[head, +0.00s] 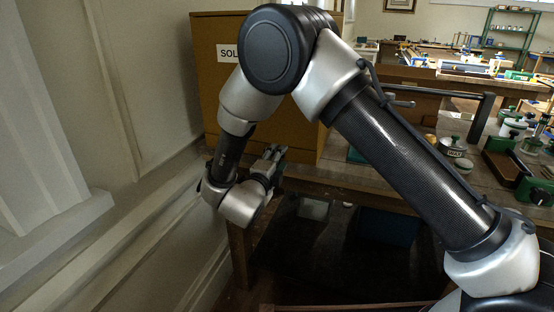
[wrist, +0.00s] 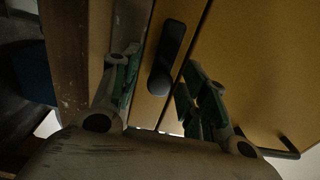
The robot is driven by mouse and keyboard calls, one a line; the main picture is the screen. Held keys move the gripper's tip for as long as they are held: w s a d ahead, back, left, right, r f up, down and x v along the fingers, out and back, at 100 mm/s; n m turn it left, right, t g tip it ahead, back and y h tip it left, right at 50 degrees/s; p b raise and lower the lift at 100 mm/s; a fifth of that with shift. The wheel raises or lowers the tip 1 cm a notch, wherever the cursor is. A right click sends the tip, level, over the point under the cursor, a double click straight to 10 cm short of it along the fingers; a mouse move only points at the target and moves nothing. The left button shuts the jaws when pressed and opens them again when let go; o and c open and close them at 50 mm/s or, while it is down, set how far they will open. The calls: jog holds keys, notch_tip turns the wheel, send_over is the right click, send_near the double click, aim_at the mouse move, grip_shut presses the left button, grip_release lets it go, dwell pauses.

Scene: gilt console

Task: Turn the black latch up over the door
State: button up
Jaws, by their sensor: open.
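The black latch (wrist: 166,58) shows in the wrist view on a narrow yellow strip of the cabinet. It lies roughly along the dark gap beside the door (wrist: 245,70), not across that gap. Its rounded end is nearer the camera. My gripper (wrist: 160,72) is open, with one green-padded finger on each side of the latch. Whether either finger touches it I cannot tell. In the head view my gripper (head: 270,163) is at the front of the yellow cabinet (head: 206,60); the latch is hidden there.
A black bar handle (wrist: 284,152) is on the door in the wrist view. The cabinet stands on a dark wooden bench (head: 340,178), close to the pale wall (head: 150,90) at left. Green-lidded tins (head: 452,147) and tools crowd the bench at right.

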aim_at(268, 138)
jog(key=shift+c, duration=0.2)
grip_shut()
jog(key=n, duration=0.1)
jog(key=r+n, duration=0.1)
jog(key=n, duration=0.1)
jog(key=shift+a+r+n, duration=0.15)
jog(key=shift+r+n, duration=0.05)
jog(key=shift+n, duration=0.1)
jog(key=n, duration=0.1)
jog(key=r+n, duration=0.1)
jog(key=n, duration=0.1)
jog(key=shift+w+a+r+n, duration=0.1)
jog(key=shift+a+n, duration=0.2)
jog(key=n, duration=0.1)
jog(key=a+r+n, duration=0.1)
jog(key=n, duration=0.3)
jog(key=shift+w+a+r, duration=0.15)
jog(key=shift+w+a, duration=0.1)
jog(key=n, duration=0.2)
jog(key=a+n, duration=0.1)
jog(key=n, duration=0.2)
jog(key=shift+w+a+r+n, duration=0.2)
jog(key=shift+w+a+n, duration=0.15)
jog(key=shift+a+n, duration=0.05)
